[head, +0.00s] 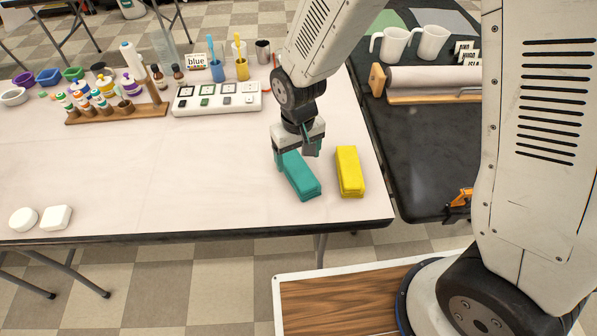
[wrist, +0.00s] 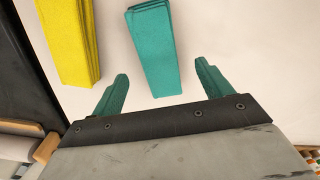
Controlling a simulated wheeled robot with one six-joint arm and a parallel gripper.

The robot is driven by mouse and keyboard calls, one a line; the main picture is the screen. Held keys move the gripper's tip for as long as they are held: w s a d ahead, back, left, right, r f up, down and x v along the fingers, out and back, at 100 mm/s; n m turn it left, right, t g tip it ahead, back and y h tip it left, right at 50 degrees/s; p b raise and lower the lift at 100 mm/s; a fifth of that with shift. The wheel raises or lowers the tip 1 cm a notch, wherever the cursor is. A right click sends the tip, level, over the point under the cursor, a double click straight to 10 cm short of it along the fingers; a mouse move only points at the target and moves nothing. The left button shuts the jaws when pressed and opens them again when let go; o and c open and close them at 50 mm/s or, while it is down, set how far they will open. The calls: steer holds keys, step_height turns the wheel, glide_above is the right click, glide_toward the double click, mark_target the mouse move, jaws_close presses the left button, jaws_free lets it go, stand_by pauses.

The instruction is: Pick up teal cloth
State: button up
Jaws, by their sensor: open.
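The teal cloth (head: 301,177) is a folded block lying on the pale table near its right front edge. It also shows in the wrist view (wrist: 154,50), lying ahead of the fingers and roughly in line with the gap between them. My gripper (head: 297,152) is over the far end of the teal cloth in the head view. Part of the cloth's far end is hidden by the gripper in the head view.
A yellow folded cloth (head: 349,171) lies close to the right of the teal one. A white station with several slots (head: 217,98) and a bottle rack (head: 115,112) stand behind. White soaps (head: 56,217) lie front left. A black table (head: 420,130) is at right. The table's middle is clear.

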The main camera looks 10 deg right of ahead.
mark_target(298, 168)
step_height(298, 168, down, 5)
steer(key=shift+w+f, duration=0.1)
steer(key=c, duration=1.1)
steer(key=shift+c, duration=0.2)
steer(key=shift+r, duration=0.2)
